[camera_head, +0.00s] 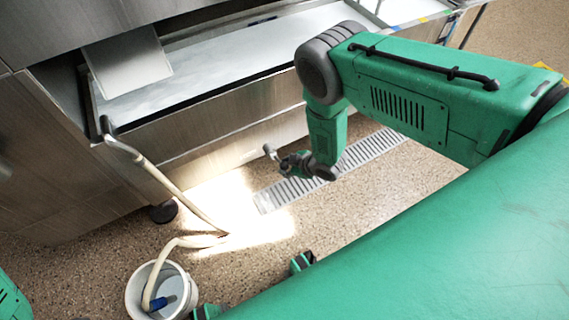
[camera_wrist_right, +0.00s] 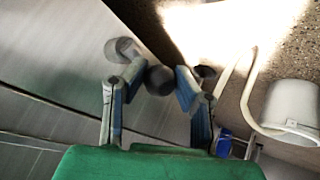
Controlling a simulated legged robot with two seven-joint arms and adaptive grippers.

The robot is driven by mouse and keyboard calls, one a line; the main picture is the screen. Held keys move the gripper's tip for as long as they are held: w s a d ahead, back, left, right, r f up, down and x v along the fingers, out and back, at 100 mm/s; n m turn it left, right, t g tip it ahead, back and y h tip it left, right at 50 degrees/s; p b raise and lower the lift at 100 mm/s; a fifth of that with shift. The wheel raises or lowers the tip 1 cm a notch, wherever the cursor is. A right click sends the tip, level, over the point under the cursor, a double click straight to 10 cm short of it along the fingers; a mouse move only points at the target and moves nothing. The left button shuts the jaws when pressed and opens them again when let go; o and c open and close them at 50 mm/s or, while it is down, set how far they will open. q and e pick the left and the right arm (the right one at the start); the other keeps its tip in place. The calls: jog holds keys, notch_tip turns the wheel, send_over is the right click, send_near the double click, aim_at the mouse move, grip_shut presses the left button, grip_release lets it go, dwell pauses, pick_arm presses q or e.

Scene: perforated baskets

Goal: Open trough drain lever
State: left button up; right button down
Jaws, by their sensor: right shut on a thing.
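The trough (camera_head: 225,129) is a long steel basin across the top of the head view, with a pale surface inside. A small grey lever end (camera_head: 269,150) shows just below its front wall, beside my right gripper (camera_head: 288,163). In the right wrist view my right gripper (camera_wrist_right: 160,78) has its two blue-padded fingers on either side of a dark rounded lever knob (camera_wrist_right: 160,81), shut on it. A grey round end (camera_wrist_right: 121,49) lies beyond the left finger. The rest of the lever is hidden by the gripper.
A white bucket (camera_head: 137,291) with a blue-tipped hose (camera_head: 165,184) stands at lower left; the hose hangs over the trough's front. A slotted floor grate (camera_head: 360,154) runs under my right arm.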

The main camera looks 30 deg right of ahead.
jog(key=shift+s+f, duration=0.35)
jog(key=shift+s, duration=0.15)
jog(key=c, duration=1.2)
grip_release()
jog(key=shift+w+r, duration=0.15)
jog(key=shift+d, duration=0.1)
jog(key=v, duration=1.1)
jog(key=shift+d+r, duration=0.15)
jog(key=shift+r, duration=0.15)
